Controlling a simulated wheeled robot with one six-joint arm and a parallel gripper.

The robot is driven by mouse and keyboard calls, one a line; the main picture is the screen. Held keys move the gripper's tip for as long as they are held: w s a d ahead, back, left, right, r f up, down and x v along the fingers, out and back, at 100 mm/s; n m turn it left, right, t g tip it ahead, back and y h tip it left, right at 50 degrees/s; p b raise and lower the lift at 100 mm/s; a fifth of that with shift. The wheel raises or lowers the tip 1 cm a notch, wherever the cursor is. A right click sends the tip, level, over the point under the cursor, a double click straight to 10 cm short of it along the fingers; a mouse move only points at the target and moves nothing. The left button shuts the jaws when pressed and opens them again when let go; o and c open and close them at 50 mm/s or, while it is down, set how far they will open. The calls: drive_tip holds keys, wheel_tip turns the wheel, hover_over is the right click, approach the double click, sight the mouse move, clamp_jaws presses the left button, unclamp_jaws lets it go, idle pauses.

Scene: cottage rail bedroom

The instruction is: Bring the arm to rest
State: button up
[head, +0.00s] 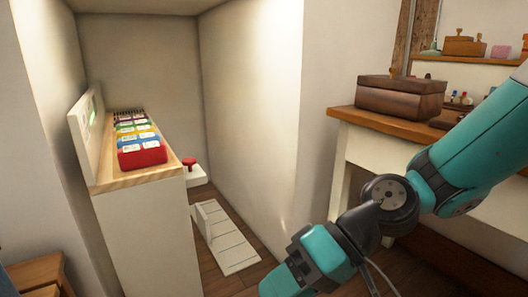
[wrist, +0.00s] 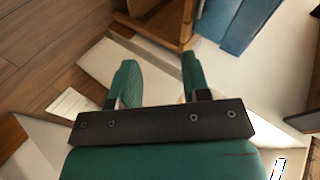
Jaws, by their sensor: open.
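My arm reaches in from the right in the head view, bent at a grey joint, with its teal wrist end at the bottom edge. The fingers are out of that picture. In the wrist view my gripper (wrist: 158,82) shows two teal fingers standing apart, with nothing between them. Beyond the fingers are a pale surface and a brown wooden piece (wrist: 160,28).
A narrow cabinet (head: 150,240) at the left carries a row of coloured blocks (head: 142,155). A white slatted panel (head: 228,240) lies on the wooden floor behind it. A table (head: 380,122) with a brown box (head: 400,97) stands behind my arm.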

drive_tip(key=s+d+r+t+h+p, duration=0.35)
drive_tip(key=s+d+r+h, duration=0.25)
drive_tip(key=d+r, duration=0.5)
wheel_tip(320, 180, up, 36)
drive_tip(key=d+p, duration=0.1)
drive_tip(key=p, duration=3.7)
drive_tip(key=shift+d+r, duration=0.1)
